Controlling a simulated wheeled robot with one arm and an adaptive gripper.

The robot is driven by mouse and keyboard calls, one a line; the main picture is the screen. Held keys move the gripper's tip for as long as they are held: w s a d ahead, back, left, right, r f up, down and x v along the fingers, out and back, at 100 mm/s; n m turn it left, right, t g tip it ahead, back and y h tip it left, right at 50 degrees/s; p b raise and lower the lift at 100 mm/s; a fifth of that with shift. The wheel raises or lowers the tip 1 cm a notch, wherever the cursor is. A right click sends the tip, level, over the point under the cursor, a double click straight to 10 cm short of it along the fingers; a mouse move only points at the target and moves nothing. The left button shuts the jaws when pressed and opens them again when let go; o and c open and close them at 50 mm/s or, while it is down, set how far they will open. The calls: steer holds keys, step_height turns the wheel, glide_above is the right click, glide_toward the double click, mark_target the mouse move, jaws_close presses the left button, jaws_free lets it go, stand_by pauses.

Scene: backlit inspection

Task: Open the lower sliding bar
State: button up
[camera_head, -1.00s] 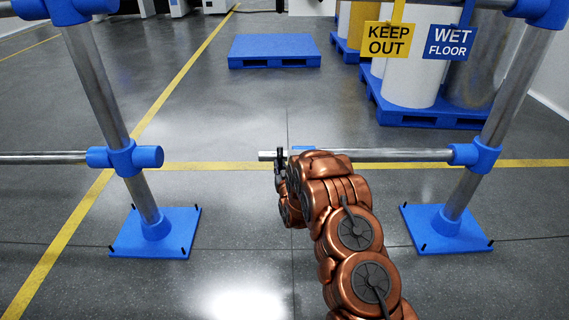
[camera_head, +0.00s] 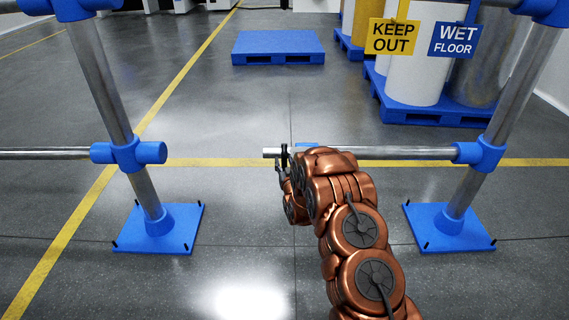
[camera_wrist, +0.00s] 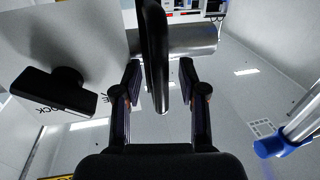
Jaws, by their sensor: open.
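The lower sliding bar (camera_head: 400,153) is a bare metal tube. It runs level from the blue fitting (camera_head: 480,155) on the right post to a free end mid-gap. A clear gap separates that end from the blue fitting (camera_head: 130,154) on the left post. A dark upright handle (camera_wrist: 154,50) stands in front of a metal tube (camera_wrist: 190,38) in the wrist view. My gripper (camera_wrist: 159,82) is open, with one finger on each side of the handle and space showing beside it. In the head view my gripper (camera_head: 284,162) is at the bar's free end, partly hidden by my arm.
Blue base plates (camera_head: 160,228) and (camera_head: 449,227) stand under the posts. Beyond the bar are an empty blue pallet (camera_head: 278,47), drums on pallets, and yellow KEEP OUT (camera_head: 391,37) and blue WET FLOOR (camera_head: 452,41) signs. The floor between the posts is clear.

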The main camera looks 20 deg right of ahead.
steer(key=s+a, duration=0.1)
steer(key=s, duration=1.1)
steer(key=shift+a, duration=0.15)
steer(key=shift+r, duration=0.1)
steer(key=s+a+r+g+y+p, duration=0.15)
steer(key=s+r+g+p, duration=0.25)
steer(key=r+p, duration=0.45)
steer(key=s+a+r+g+p, duration=0.3)
steer(key=s+r+g+p, duration=0.15)
steer(key=r, duration=0.75)
steer(key=s+a+r+g+p, duration=0.1)
steer(key=s+r+g+p, duration=0.2)
steer(key=s+r, duration=0.6)
steer(key=s+a+r+n+g+p, duration=0.1)
steer(key=s+r+g+p, duration=0.3)
steer(key=s, duration=1.5)
steer(key=s+a+r+g+p, duration=0.1)
steer(key=s+r+g+p, duration=0.3)
steer(key=s+r+p, duration=0.6)
steer(key=s+r, duration=0.4)
steer(key=r, duration=0.2)
steer(key=shift+a, duration=0.2)
